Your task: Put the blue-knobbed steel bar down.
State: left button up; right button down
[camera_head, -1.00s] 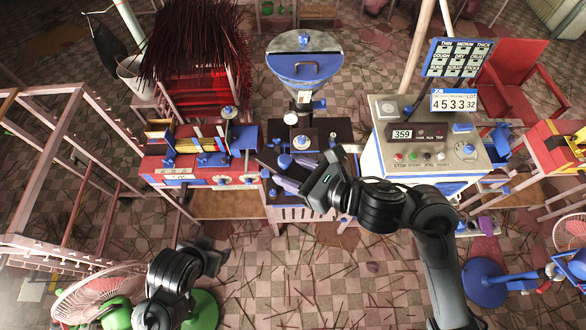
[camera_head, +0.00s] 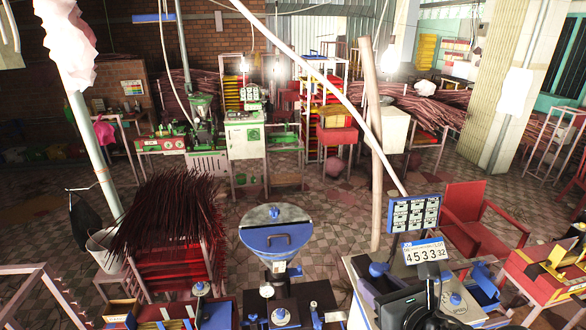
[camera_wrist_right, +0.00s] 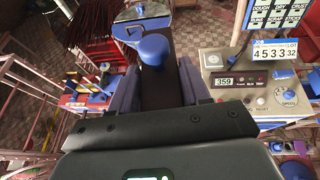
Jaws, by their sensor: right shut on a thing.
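The blue-knobbed steel bar shows in the right wrist view as a dark strip with a round blue knob (camera_wrist_right: 153,50) near its far end. My right gripper (camera_wrist_right: 157,80) is shut on the bar, with a purple-grey finger along each side. In the head view the blue knob (camera_head: 378,270) shows between the fingers of my right gripper (camera_head: 382,284), at the lower right in front of the control cabinet. The near end of the bar is hidden by the gripper body. What lies directly under the bar is hidden. My left gripper is out of view.
The blue-lidded hopper (camera_head: 276,236) stands left of the right gripper, above a dark machine top. The control cabinet with the 4533 display (camera_head: 425,252) is close by on the right. A rack of dark red sticks (camera_head: 170,225) and a red chair (camera_head: 470,215) stand farther off.

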jog(key=shift+d+r+m+t+h, duration=0.15)
jog(key=shift+d+m+t+h, duration=0.25)
jog(key=shift+d+m+h, duration=1.5)
jog(key=shift+w+d+n, duration=0.1)
jog(key=shift+d+n, duration=0.15)
jog(key=shift+n, duration=0.05)
jog(key=shift+a, duration=0.15)
dwell(0.5)
